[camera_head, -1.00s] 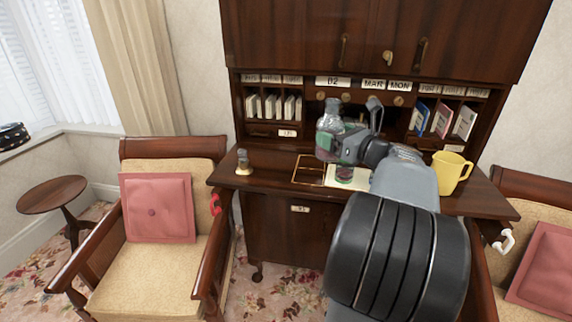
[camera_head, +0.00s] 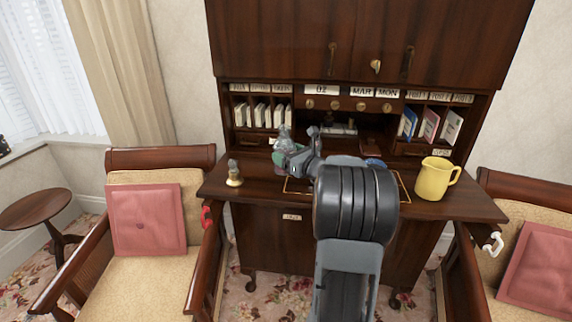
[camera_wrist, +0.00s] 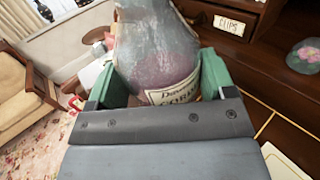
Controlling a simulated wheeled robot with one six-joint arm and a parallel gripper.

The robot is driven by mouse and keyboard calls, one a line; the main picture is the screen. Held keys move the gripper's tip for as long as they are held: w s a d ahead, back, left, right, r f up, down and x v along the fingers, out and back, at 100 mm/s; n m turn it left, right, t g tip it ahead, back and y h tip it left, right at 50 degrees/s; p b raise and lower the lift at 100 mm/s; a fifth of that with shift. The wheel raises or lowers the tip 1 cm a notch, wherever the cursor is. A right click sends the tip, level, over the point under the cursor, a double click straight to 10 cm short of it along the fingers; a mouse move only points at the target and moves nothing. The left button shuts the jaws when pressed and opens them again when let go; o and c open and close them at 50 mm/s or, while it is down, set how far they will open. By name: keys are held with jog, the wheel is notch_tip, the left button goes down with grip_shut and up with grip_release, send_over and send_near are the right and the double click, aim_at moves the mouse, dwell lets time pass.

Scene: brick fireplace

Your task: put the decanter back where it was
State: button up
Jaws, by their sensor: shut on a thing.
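The decanter (camera_wrist: 157,45), a grey-purple glass vessel with a cream label, is between the green-padded fingers of my gripper (camera_wrist: 157,92) in the wrist view. The fingers are shut on its labelled body. In the head view the decanter (camera_head: 284,133) shows small above my gripper (camera_head: 287,158), over the left-back part of the desk (camera_head: 262,190). It looks roughly upright. Its base is hidden by my gripper, so I cannot tell whether it touches the desk top.
A yellow jug (camera_head: 433,180) stands at the desk's right. A small dark figure with a pale base (camera_head: 234,175) stands near the left edge. Pigeonholes with small books (camera_head: 262,113) line the back. Armchairs (camera_head: 150,220) flank the desk. A round pink-green object (camera_wrist: 304,56) lies at right in the wrist view.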

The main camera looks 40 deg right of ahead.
jog(key=shift+w+f, duration=0.3)
jog(key=shift+f, duration=0.05)
jog(key=shift+w+f, duration=0.2)
jog(key=shift+f, duration=1.4)
jog(key=shift+f, duration=0.2)
jog(key=o, duration=1.1)
jog(key=shift+s, duration=0.1)
